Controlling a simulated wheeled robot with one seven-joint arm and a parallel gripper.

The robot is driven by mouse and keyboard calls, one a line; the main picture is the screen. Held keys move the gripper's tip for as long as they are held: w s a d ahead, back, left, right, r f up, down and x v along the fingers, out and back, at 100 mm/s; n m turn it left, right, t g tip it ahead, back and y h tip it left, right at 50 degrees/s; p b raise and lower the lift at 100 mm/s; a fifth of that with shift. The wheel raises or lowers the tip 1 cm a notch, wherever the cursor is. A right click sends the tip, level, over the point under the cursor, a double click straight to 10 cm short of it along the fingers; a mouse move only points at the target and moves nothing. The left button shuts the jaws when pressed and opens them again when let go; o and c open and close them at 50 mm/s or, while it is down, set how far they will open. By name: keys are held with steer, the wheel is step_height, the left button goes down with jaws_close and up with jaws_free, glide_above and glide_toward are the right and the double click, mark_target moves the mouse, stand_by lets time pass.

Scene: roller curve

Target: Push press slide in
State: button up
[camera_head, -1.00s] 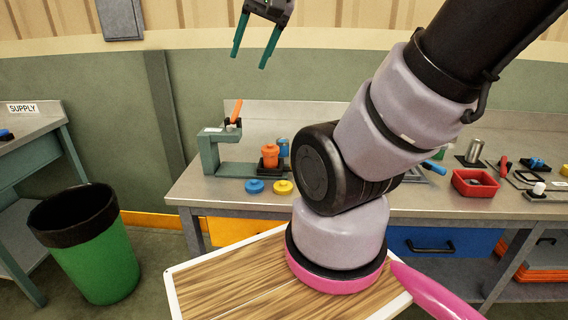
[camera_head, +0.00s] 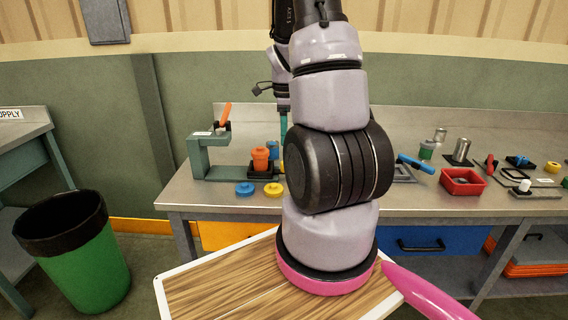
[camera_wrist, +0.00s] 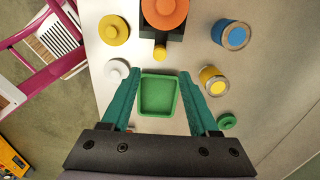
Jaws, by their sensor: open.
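The teal-grey press (camera_head: 208,158) stands at the left of the workbench, with an orange lever (camera_head: 226,112) raised on top. Its black slide (camera_head: 277,170) sticks out to the right, carrying an orange round part (camera_head: 260,158). In the wrist view the slide (camera_wrist: 175,33) has a yellow knob (camera_wrist: 160,52) on the end nearest my gripper; the orange part (camera_wrist: 165,12) is cut by the top edge. My gripper (camera_wrist: 160,74) is open over a green tray (camera_wrist: 159,95), apart from the knob. In the head view my arm hides most of the gripper; one teal finger (camera_head: 283,126) shows.
A blue disc (camera_head: 244,189) and a yellow disc (camera_head: 273,191) lie before the press. A blue-ringed can (camera_wrist: 231,35), yellow-ringed can (camera_wrist: 213,80) and white round piece (camera_wrist: 117,70) flank my gripper. A red tray (camera_head: 463,182) stands right; a green bin (camera_head: 77,262) stands left.

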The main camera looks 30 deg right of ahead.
step_height(320, 180, down, 11)
steer(key=shift+r, duration=0.2)
stand_by(0.3)
jaws_close()
stand_by(1.3)
